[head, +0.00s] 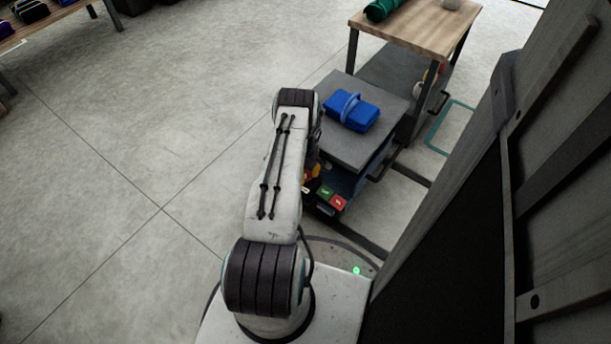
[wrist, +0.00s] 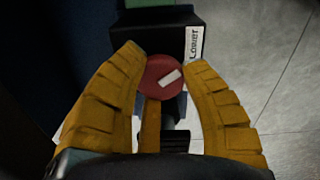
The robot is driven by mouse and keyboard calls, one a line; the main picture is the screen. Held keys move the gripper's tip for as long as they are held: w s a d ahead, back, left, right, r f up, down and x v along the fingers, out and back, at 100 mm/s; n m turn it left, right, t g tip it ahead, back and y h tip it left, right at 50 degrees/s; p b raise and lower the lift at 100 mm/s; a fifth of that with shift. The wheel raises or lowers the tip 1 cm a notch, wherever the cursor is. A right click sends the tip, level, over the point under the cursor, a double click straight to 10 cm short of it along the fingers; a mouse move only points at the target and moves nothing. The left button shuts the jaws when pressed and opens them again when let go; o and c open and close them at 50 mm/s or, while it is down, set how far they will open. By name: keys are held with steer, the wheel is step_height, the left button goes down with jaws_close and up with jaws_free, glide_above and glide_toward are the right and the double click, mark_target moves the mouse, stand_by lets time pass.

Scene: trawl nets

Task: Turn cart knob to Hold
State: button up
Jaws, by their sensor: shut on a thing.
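The cart (head: 360,147) has a grey top and stands just beyond my arm in the head view. A green label (head: 325,193) and a red label (head: 338,203) show on its near end. In the wrist view the round red knob (wrist: 158,80) has a white mark, slanted from lower left to upper right. My gripper (wrist: 165,65) has yellow fingers closed on the knob, one tip at each side. In the head view the gripper (head: 312,173) is mostly hidden behind my arm, and the knob cannot be made out there.
A blue case (head: 350,110) with a handle lies on the cart's top. A wooden table (head: 420,25) with a green roll (head: 383,9) stands behind. A dark panelled structure (head: 550,170) rises close on the right. The floor (head: 150,130) on the left is clear.

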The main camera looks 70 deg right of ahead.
steer(key=m+b, duration=0.1)
steer(key=m, duration=0.2)
steer(key=m+b, duration=0.1)
steer(key=shift+f+b, duration=0.25)
steer(key=shift+b, duration=0.1)
steer(key=m+b, duration=0.1)
steer(key=m, duration=0.3)
steer(key=shift+b, duration=0.35)
steer(key=m+b, duration=0.1)
steer(key=m, duration=0.2)
steer(key=shift+m, duration=0.3)
steer(key=shift+r+m+b, duration=0.1)
steer(key=shift+m+b, duration=0.45)
steer(key=shift+m, duration=1.45)
steer(key=o, duration=1.2)
steer(key=shift+r, duration=0.1)
steer(key=shift+r, duration=0.1)
